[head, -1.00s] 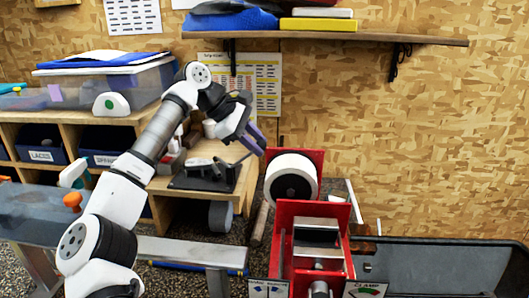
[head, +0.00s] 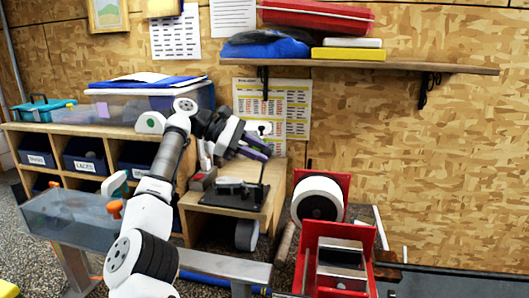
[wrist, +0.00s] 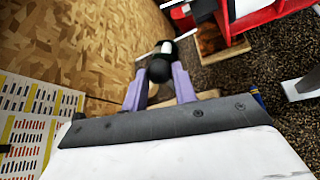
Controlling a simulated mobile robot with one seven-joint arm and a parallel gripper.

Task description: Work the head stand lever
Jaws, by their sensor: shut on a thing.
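The head stand (head: 232,189) is a dark base with small dark blocks on the wooden bench, left of the red machine. Its thin lever (head: 262,173) rises at the stand's right side, close to upright. My gripper (head: 262,152) is above the stand at the lever's upper end, its purple fingers pointing right and down. In the wrist view my gripper (wrist: 158,88) is shut on a black rounded knob (wrist: 159,66), which appears to be the lever's end. The lever's foot is too small to make out clearly.
The red machine (head: 336,230) with a white-rimmed wheel (head: 318,199) stands right of the bench. A grey tub (head: 450,284) is at lower right. A shelf (head: 360,66) hangs above on the wall. A clear bin (head: 150,103) sits on the cubby unit behind my arm.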

